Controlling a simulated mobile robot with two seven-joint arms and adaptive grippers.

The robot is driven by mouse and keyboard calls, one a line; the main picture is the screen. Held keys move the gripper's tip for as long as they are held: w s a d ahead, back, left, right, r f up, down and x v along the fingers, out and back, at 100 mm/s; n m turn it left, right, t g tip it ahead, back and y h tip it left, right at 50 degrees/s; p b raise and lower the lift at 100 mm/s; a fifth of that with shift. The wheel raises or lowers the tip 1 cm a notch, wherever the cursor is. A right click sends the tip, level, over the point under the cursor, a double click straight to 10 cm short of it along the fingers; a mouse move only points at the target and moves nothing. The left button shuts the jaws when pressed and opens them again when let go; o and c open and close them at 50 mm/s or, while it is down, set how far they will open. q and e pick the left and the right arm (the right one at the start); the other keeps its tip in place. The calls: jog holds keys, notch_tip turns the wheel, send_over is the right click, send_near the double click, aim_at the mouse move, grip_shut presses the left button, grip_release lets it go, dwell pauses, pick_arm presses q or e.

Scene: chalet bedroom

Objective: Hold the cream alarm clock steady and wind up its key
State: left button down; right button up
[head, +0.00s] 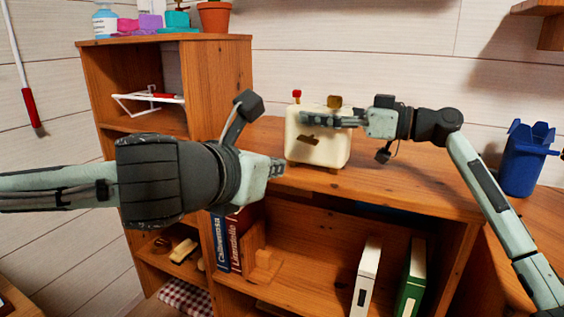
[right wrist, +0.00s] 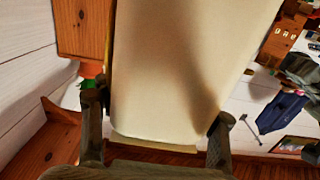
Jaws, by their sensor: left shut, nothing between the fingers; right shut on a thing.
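The cream alarm clock (head: 327,152) stands upright on the wooden cabinet top, with a red knob (head: 297,95) and a brass-coloured knob (head: 335,101) on top. A brown, flat key-like piece (head: 309,139) sits on the side facing me, slightly tilted. My right gripper (head: 312,119) reaches in from the right and is shut on the clock; in the right wrist view the cream body (right wrist: 175,75) fills the space between its fingers. My left gripper (head: 281,168) is shut and empty, just left of the clock's lower part and below the key; whether it touches the clock is unclear.
A taller shelf unit (head: 215,75) stands at the left with a bottle (head: 105,22) and a plant pot (head: 214,16) on top. A blue bin (head: 524,160) stands at the right. The cabinet top (head: 405,175) right of the clock is clear. Books (head: 366,272) stand below.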

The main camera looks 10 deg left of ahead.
jog(key=shift+r, duration=0.2)
jog(key=o, duration=1.6)
